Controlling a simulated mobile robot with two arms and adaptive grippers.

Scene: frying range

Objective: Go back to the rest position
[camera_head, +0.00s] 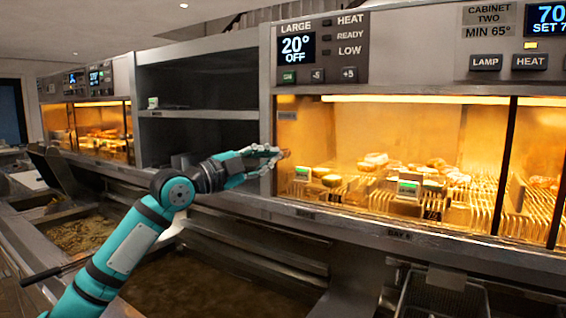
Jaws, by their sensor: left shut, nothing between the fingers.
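My left arm comes in from the lower left and reaches up and to the right. My left gripper (272,158) is at the left edge of the lit warming cabinet (347,115), by the grey post beside its opening. It is shut and holds nothing. Its fingertips point right, towards the cabinet; I cannot tell whether they touch anything. My right gripper is not in the picture.
Several food pieces (376,158) lie on wire racks in the lit cabinet. Fryer vats (85,232) lie below, with a wire basket (440,295) at the lower right. A control panel (320,50) reads 20° OFF.

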